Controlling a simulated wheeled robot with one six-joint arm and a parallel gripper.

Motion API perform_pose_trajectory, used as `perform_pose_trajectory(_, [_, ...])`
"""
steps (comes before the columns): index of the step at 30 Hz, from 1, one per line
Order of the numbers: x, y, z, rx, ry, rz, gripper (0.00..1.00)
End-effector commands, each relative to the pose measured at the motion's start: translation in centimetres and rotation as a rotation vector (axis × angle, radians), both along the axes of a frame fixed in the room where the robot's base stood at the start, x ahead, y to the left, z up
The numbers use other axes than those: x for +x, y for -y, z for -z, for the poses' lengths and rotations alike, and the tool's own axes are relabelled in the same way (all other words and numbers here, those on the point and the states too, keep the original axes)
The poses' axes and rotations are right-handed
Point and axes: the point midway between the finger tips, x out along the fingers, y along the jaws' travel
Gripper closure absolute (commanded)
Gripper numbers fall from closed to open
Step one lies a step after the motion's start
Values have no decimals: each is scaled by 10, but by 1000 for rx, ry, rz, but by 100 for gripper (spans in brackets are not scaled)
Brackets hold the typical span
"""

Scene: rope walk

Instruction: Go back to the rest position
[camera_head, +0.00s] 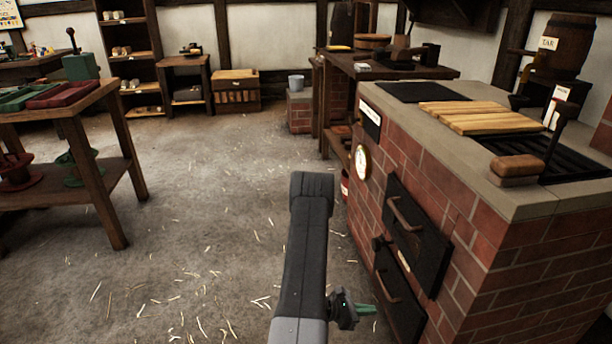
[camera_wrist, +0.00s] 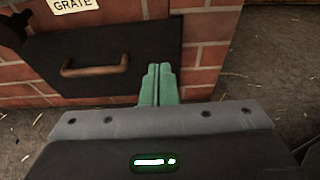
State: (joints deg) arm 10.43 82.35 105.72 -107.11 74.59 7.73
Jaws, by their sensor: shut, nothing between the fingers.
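My gripper (camera_wrist: 157,72) shows green fingers pressed together in the wrist view, with nothing between them. In the head view my gripper (camera_head: 366,309) is low, at the end of my grey arm, close to the front of the brick stove. I cannot tell whether the fingertips touch the bricks.
The brick stove (camera_head: 480,240) fills the right side, with two dark doors, a gauge (camera_head: 361,162) and a wooden slatted board (camera_head: 482,117) on top. A wooden table (camera_head: 90,101) stands at left. The straw-strewn floor (camera_head: 200,190) between is open.

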Motion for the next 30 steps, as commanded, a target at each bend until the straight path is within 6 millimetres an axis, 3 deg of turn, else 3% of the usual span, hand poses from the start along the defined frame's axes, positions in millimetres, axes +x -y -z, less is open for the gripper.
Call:
perform_pose_trajectory(8, [1,10,4,0,0,2,100])
perform_pose_trajectory(23, [5,81,28,0,2,5,100])
perform_pose_trajectory(30, [-2,110,29,0,1,3,100])
